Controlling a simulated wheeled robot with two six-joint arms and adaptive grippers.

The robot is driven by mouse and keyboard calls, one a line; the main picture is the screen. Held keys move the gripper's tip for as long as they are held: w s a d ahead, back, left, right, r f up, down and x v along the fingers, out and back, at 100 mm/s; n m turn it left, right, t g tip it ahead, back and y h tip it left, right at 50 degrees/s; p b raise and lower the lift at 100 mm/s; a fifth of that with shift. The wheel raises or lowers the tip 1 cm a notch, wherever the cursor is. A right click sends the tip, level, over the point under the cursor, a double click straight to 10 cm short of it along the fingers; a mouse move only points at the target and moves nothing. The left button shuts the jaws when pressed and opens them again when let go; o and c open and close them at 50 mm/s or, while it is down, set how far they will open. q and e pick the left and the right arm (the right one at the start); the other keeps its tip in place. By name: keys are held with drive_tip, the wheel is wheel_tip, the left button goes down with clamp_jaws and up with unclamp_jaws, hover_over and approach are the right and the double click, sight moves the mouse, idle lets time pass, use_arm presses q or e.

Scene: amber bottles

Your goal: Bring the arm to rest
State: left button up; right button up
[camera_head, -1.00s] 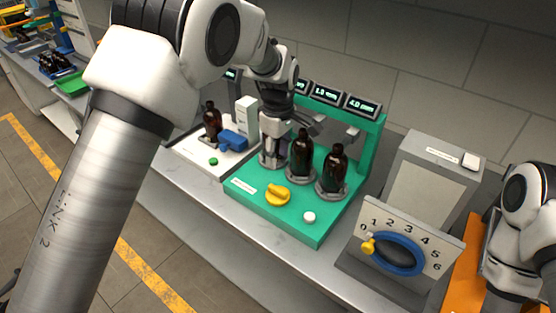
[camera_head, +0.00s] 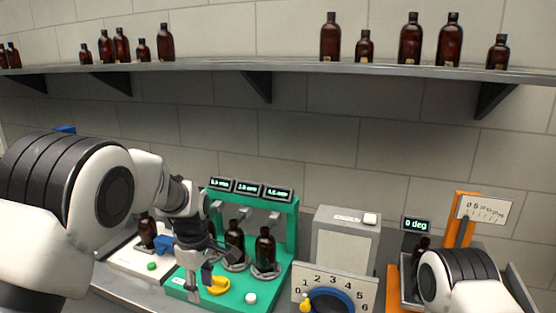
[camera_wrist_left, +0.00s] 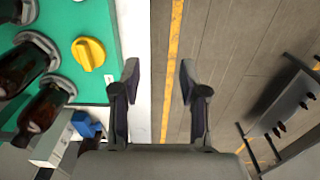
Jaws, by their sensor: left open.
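My left gripper (camera_head: 201,280) is in front of the green bottle stand (camera_head: 290,225) in the head view. In the left wrist view my left gripper (camera_wrist_left: 157,78) is open, with nothing between its fingers, above the counter's front edge and the floor. Two amber bottles, one in the middle (camera_head: 234,240) and one at the right (camera_head: 265,252), stand upright on the stand. The yellow knob (camera_head: 217,286) is partly behind my gripper; the left wrist view shows it whole (camera_wrist_left: 88,54). My right arm shows at the lower right; its gripper is not visible.
An amber bottle (camera_head: 147,232) stands on a white station at left. A grey box (camera_head: 345,243) and a numbered dial panel (camera_head: 366,288) stand right of the stand. A shelf (camera_head: 300,71) above holds several bottles. Open floor (camera_wrist_left: 225,60) lies before the counter.

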use_arm(q)
drive_tip(key=s+a+f+g+b, duration=0.15)
drive_tip(key=s+f, duration=0.25)
drive_tip(key=f, duration=0.7)
drive_tip(key=s+a+f+g+b, duration=0.1)
drive_tip(key=s+a+f+g, duration=0.1)
drive_tip(key=s+f, duration=0.75)
drive_tip(key=s+a+f+g+b, duration=0.1)
drive_tip(key=s+a+f+g, duration=0.1)
drive_tip(key=s+f, duration=0.75)
drive_tip(key=s+a+f+m+t+b, duration=0.1)
drive_tip(key=s+f+m, duration=0.1)
drive_tip(key=s+m, duration=0.45)
drive_tip(key=s+a+f+m+t, duration=0.15)
drive_tip(key=s+m, duration=0.25)
drive_tip(key=s, duration=0.6)
drive_tip(key=w+m+t, duration=0.1)
drive_tip(key=w, duration=0.1)
drive_tip(key=w+m+t, duration=0.2)
drive_tip(key=shift+w+d, duration=0.1)
drive_tip(key=shift+d, duration=0.05)
